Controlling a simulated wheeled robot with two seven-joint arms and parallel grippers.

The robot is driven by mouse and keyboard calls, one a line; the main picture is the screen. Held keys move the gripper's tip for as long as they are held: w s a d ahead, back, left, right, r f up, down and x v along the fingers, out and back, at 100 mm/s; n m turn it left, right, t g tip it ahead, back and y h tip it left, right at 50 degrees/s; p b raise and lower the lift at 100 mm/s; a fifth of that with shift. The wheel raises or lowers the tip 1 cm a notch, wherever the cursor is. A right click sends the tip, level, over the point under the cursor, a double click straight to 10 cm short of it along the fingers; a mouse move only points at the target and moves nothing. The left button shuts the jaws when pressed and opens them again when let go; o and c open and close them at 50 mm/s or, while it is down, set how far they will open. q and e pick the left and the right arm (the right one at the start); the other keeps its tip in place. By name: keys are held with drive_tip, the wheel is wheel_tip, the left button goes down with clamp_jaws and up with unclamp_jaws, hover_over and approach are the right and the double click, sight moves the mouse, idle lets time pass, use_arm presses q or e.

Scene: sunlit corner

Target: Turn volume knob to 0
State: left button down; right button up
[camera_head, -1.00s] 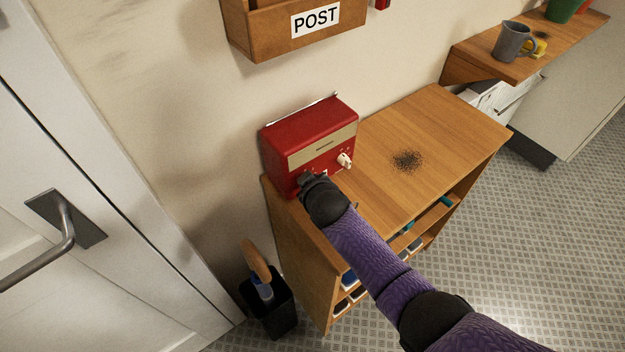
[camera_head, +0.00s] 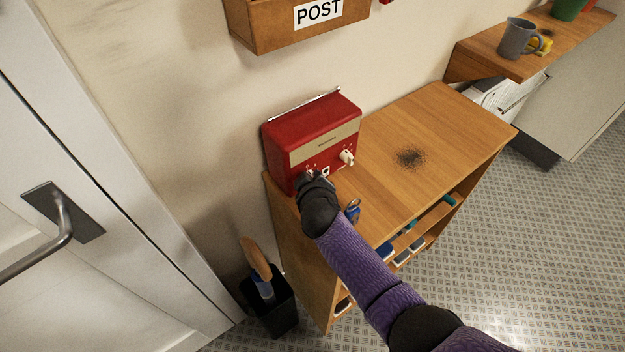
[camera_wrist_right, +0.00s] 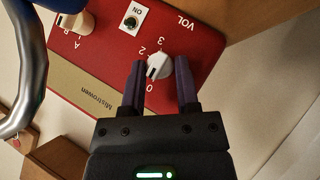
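A red radio (camera_head: 290,140) stands on the wooden cabinet; in the wrist view it appears upside down. Its white volume knob (camera_wrist_right: 159,67), beside "VOL" and a scale with 0, 2 and 3, sits between the fingertips of my right gripper (camera_wrist_right: 160,75). A dark mark on the knob faces roughly toward the 0. The fingers are apart, with a narrow gap at the knob; contact is not clear. In the head view my right gripper (camera_head: 313,178) is at the radio's lower left front and partly covers this knob. My left gripper is not in view.
A second white knob (camera_head: 347,157) and an ON switch (camera_wrist_right: 132,20) are beside the volume knob. A wooden POST box (camera_head: 280,30) hangs above the radio. The cabinet top (camera_head: 440,120) to the right is clear except for a dark stain.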

drive_tip(key=o, duration=0.4)
drive_tip(key=shift+c, duration=0.2)
drive_tip(key=p+v, duration=0.5)
drive_tip(key=v, duration=0.4)
drive_tip(key=shift+s+r, duration=0.25)
drive_tip(key=shift+s, duration=0.1)
